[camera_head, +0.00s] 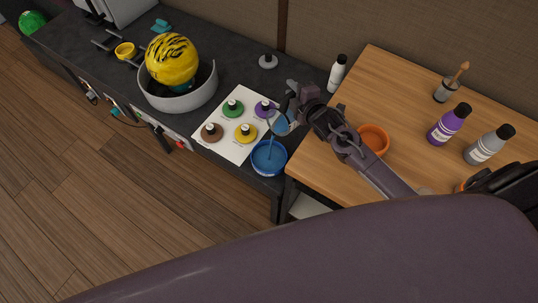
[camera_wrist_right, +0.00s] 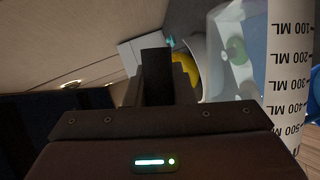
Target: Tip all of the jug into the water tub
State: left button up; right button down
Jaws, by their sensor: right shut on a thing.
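My right gripper (camera_head: 293,100) is shut on the jug (camera_head: 284,122), a clear vessel with pale blue contents. The jug is tilted above the blue water tub (camera_head: 281,168), with its mouth toward the tub. A thin pale blue streak runs from near the jug's lip down into the tub, which has blue liquid in it. The gripper partly hides the jug. In the right wrist view, the jug (camera_wrist_right: 228,50) shows at the upper right with a white scale strip marked in ML. My left gripper is not in view.
A white sheet (camera_head: 225,147) with several coloured bottles or pots lies left of the tub. A grey pot (camera_head: 180,98) holds a yellow patterned ball (camera_head: 172,60). On the wooden table (camera_head: 400,80) stand an orange bowl (camera_head: 374,138), a purple bottle (camera_head: 449,124) and a grey bottle (camera_head: 488,145).

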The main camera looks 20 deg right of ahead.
aim_at(286, 97)
jog(key=shift+s+a, duration=0.1)
jog(key=shift+a, duration=0.25)
jog(key=shift+s+a, duration=0.15)
jog(key=shift+a, duration=0.05)
jog(key=shift+s+a+n+t+b, duration=0.15)
jog(key=shift+a+n+t+b, duration=0.15)
jog(key=shift+a+n, duration=0.1)
jog(key=shift+s+a+f+n+b, duration=0.15)
jog(key=shift+s+a+n+b, duration=0.15)
jog(key=shift+a, duration=0.15)
jog(key=shift+s+a+t+h, duration=0.1)
jog(key=shift+a+t+h, duration=0.15)
jog(key=shift+t+h, duration=0.05)
jog(key=shift+a+n, duration=0.1)
jog(key=shift+n, duration=0.2)
